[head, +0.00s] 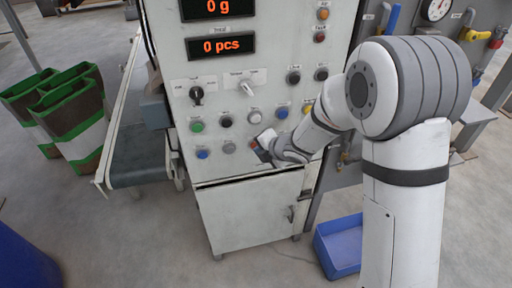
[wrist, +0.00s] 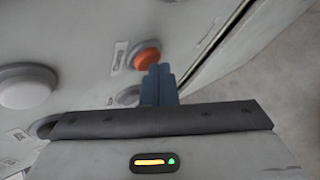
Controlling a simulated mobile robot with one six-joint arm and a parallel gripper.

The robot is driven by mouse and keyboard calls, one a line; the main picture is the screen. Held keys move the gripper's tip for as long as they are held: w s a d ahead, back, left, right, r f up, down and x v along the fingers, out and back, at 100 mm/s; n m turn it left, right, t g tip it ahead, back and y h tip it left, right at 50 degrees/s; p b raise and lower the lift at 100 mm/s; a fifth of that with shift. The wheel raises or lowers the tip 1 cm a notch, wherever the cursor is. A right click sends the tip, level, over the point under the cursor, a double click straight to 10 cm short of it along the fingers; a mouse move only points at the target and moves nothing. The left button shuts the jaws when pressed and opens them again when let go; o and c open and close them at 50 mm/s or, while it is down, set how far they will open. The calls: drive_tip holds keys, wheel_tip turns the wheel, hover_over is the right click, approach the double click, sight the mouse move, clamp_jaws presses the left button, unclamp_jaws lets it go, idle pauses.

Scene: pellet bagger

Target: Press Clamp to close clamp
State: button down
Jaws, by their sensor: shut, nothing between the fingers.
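The control panel (head: 215,80) of the machine carries rows of push buttons; their labels are too small to read, so I cannot tell which one is Clamp. My gripper (head: 262,148) is shut and empty, at the lower right part of the panel. In the wrist view my shut fingertips (wrist: 158,75) are beside an orange-red button (wrist: 148,58) and overlap its lower edge in the picture. I cannot tell whether they touch it. A grey button (wrist: 128,95) is partly hidden by the fingers. A larger whitish button (wrist: 25,88) is at the left.
Other buttons include a green one (head: 197,127) and a blue one (head: 202,154). Two displays read 0 g (head: 217,6) and 0 pcs (head: 220,46). A conveyor (head: 140,158) stands left of the panel. A blue bin (head: 340,246) lies on the floor at the right.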

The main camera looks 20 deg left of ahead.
drive_tip(key=shift+s+d+b, duration=0.35)
drive_tip(key=shift+s, duration=0.2)
drive_tip(key=s+d+b, duration=0.2)
drive_tip(key=s+d, duration=0.1)
drive_tip(key=s, duration=0.2)
idle(0.4)
idle(0.6)
drive_tip(key=d+r+m+t+h+p, duration=0.1)
drive_tip(key=d+r+m+h, duration=0.35)
drive_tip(key=d+m, duration=0.5)
drive_tip(key=d+r+m+t+h+p, duration=0.1)
drive_tip(key=d+r+m+h+p, duration=0.15)
drive_tip(key=d+r+m, duration=0.7)
drive_tip(key=s+d+r+m+g, duration=0.1)
drive_tip(key=s+d+m+g, duration=0.1)
drive_tip(key=s+d+m, duration=0.3)
drive_tip(key=s+d+r+m+g+h+p, duration=0.1)
drive_tip(key=s+d+m+g, duration=0.2)
drive_tip(key=s, duration=0.9)
drive_tip(key=d+m, duration=0.2)
drive_tip(key=m, duration=0.2)
drive_tip(key=shift+s+p, duration=0.25)
drive_tip(key=shift+p, duration=0.05)
